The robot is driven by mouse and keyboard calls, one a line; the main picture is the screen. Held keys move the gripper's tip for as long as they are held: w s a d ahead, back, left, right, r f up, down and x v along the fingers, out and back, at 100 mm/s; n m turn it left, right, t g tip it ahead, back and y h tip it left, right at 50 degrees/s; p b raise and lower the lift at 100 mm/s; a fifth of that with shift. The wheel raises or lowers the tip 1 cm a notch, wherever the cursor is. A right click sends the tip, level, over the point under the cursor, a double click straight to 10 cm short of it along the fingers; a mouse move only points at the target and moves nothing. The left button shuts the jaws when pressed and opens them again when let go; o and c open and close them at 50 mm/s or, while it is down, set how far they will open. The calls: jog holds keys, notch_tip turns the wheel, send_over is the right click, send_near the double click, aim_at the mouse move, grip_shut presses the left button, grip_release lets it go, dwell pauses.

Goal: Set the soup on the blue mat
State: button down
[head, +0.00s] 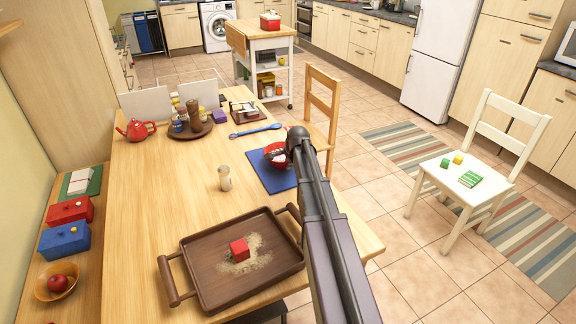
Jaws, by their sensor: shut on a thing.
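The blue mat (268,179) lies flat near the right edge of the wooden table. A red bowl (270,150) with pale and dark contents shows over the far part of the mat, upright as far as I can see; I take it for the soup. My gripper (288,153) is at the right side of the bowl and is shut on it. The fingertips and the bowl's right side are mostly hidden by my wrist. I cannot tell whether the bowl's base touches the mat.
A brown tray (201,279) with a red cube (239,250) and crumbs stands in front. A shaker (225,178) stands left of the mat, and a blue spoon (256,131) lies behind it. A wooden chair (321,100) stands beyond the table's right edge.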

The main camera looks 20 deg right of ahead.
jog(key=c, duration=0.8)
grip_release()
jog(key=shift+f, duration=0.1)
jog(key=p+v, duration=1.1)
jog(key=v, duration=0.1)
dwell(0.5)
jog(key=s+a+n+g, duration=0.1)
jog(key=s+a+n, duration=0.5)
jog(key=s+a, duration=0.1)
jog(key=s+a+f+n+g, duration=0.1)
jog(key=s+a+n+g, duration=0.1)
jog(key=s+a+n, duration=0.4)
jog(key=s+a+n+g, duration=0.2)
jog(key=s+a+n, duration=0.4)
jog(key=s+a, duration=0.3)
jog(key=shift+s+a+f, duration=0.25)
jog(key=shift+s+a, duration=0.1)
jog(key=shift+s, duration=0.15)
